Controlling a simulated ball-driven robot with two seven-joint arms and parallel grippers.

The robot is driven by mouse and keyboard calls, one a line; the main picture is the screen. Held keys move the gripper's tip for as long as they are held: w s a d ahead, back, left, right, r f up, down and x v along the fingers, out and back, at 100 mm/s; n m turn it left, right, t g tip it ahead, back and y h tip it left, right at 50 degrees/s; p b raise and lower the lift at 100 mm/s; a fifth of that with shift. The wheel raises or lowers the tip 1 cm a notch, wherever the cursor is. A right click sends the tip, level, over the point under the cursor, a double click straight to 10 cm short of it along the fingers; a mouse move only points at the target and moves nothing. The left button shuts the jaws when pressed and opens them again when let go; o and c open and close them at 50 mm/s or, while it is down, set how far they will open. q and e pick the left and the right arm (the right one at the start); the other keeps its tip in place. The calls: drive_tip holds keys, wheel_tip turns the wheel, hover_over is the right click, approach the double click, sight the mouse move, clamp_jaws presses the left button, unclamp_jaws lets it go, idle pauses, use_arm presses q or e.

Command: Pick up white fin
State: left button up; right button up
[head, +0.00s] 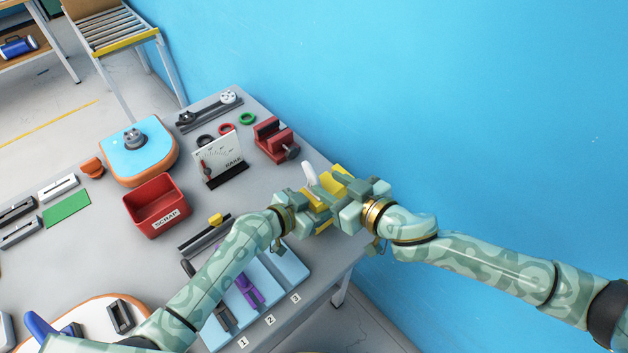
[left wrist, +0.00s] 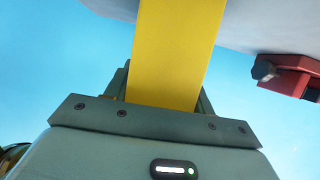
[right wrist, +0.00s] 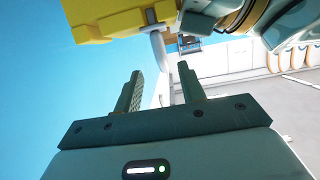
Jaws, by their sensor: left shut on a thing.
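The white fin (head: 309,173) shows as a small upright white piece at the yellow block (head: 338,183) in the head view. A pale piece, probably the same fin (right wrist: 159,46), juts from the yellow block (right wrist: 112,20) in the right wrist view. My left gripper (head: 310,203) is shut on the yellow block, which fills the gap between its jaws in the left wrist view (left wrist: 178,50). My right gripper (head: 338,196) is close beside the block. Its fingers (right wrist: 162,92) are apart with nothing between them, pointing toward the pale piece. My grippers hide part of the block.
A red vise (head: 271,139), a glassy panel on a stand (head: 219,158) and a red scrap bin (head: 157,205) stand on the grey table. A blue tray with numbered slots (head: 290,265) lies below my grippers. The blue wall (head: 420,90) is close on the right.

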sight(317, 177)
drive_tip(key=x, duration=0.7)
drive_tip(key=shift+w+a, duration=0.2)
drive_tip(key=shift+a, duration=0.2)
drive_tip(key=shift+d, duration=0.1)
clamp_jaws()
